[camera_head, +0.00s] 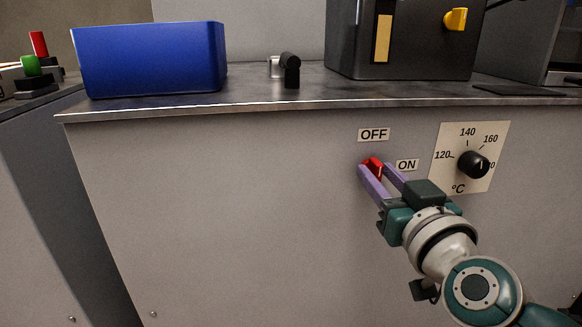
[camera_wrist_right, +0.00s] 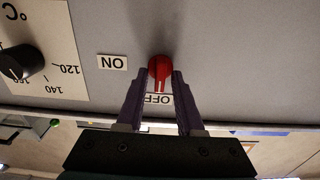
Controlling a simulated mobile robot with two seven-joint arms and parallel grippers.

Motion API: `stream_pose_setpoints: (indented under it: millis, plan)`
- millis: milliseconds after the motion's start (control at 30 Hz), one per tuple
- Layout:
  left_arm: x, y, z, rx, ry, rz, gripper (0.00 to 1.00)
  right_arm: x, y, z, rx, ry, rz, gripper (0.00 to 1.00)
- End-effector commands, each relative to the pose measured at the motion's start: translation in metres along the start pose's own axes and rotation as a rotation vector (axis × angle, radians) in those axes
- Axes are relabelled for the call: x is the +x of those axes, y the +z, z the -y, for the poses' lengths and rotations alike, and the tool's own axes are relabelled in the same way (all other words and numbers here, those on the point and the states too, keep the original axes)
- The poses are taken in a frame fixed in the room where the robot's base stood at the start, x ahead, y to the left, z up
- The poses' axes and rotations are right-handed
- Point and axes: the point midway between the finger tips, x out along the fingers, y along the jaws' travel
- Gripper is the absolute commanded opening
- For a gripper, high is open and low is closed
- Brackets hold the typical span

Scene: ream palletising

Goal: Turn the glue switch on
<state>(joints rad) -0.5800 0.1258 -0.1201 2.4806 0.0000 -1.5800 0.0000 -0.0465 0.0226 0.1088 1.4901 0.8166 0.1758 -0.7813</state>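The glue switch is a red rotary knob (camera_head: 373,163) on the grey cabinet front, between an OFF label (camera_head: 374,134) above it and an ON label (camera_head: 407,165) to its right. In the right wrist view, which is upside down, the red knob (camera_wrist_right: 160,68) has a white pointer line aimed at the OFF label (camera_wrist_right: 159,99). My right gripper (camera_head: 376,168) is open, with its purple fingers on either side of the knob. A small gap seems to show beside the knob; I cannot tell if either finger touches it. My left gripper is not in view.
A black temperature dial (camera_head: 473,164) on a beige plate sits right of the switch. Above, the counter (camera_head: 250,98) holds a blue bin (camera_head: 150,60), a small black and silver part (camera_head: 290,70) and a dark machine (camera_head: 400,40). The cabinet front left of the switch is clear.

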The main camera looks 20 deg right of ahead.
Motion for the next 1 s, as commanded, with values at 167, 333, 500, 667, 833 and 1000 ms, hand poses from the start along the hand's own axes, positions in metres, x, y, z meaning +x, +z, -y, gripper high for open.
stream_pose_setpoints:
  millis: [167, 333, 500, 667, 833, 1000]
  plan:
    - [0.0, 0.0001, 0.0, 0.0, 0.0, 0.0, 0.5, -0.0002, 0.0, 0.0, 0.0, 0.0, 0.0, 0.15]
    - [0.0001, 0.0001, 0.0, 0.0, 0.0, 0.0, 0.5, -0.0002, 0.0, 0.0, 0.0, 0.0, 0.0, 0.0]
    - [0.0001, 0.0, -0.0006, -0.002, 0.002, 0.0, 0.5, -0.0002, 0.0, 0.0, 0.0, 0.0, 0.0, 0.0]
    - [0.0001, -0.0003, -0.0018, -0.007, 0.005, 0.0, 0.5, -0.0002, 0.0, 0.0, 0.0, 0.0, 0.0, 0.0]
    - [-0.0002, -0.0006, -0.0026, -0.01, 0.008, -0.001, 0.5, -0.0002, -0.0001, -0.0001, 0.008, 0.0, 0.0, 0.0]
    - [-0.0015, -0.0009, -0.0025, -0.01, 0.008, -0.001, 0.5, -0.0002, -0.0002, -0.0003, 0.052, -0.001, 0.0, 0.0]
